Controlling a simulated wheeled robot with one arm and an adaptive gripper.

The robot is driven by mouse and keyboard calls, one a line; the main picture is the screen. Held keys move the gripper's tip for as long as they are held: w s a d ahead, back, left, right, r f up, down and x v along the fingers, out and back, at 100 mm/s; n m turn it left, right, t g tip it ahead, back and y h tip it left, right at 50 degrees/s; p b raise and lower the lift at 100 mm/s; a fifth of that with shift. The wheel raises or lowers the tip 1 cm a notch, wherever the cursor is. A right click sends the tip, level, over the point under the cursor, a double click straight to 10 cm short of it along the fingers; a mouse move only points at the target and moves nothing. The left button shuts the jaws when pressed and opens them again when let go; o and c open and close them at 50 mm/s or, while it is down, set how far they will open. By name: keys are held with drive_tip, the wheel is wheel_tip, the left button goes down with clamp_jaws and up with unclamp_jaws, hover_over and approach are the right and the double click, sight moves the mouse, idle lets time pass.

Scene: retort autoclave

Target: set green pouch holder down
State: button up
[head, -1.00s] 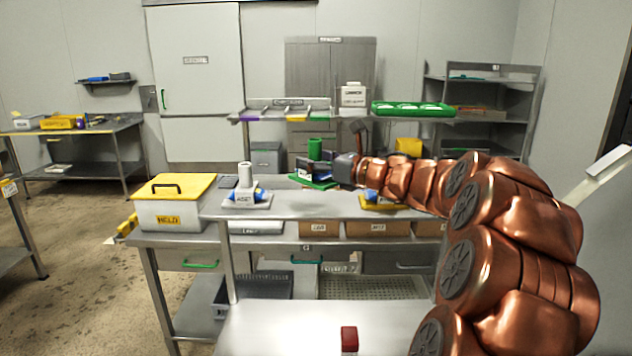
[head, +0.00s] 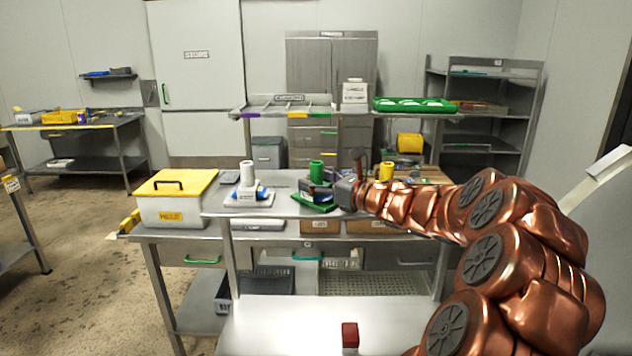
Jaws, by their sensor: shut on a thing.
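The green pouch holder (head: 316,171) has a green upright cylinder and a flat green base. It is at the middle of the steel bench, right of the white holder (head: 247,174). My gripper (head: 326,190) reaches in from the right and is shut on the green holder. The dark fingers hide part of its middle. The green base is at the bench top; I cannot tell whether it touches. A yellow holder (head: 386,172) shows behind my arm, partly hidden.
A white box with a yellow lid (head: 175,186) stands on the left of the bench (head: 275,211). A raised shelf behind carries a green tray (head: 413,105) and a white container (head: 355,95). A red block (head: 349,335) is on the near lower surface.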

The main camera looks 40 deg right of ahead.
sight(322, 181)
drive_tip(key=shift+f, duration=0.1)
drive_tip(key=o, duration=1.5)
drive_tip(key=shift+o, duration=0.2)
drive_tip(key=shift+r, duration=0.2)
drive_tip(key=shift+b+v, duration=1.5)
drive_tip(key=shift+v, duration=2.25)
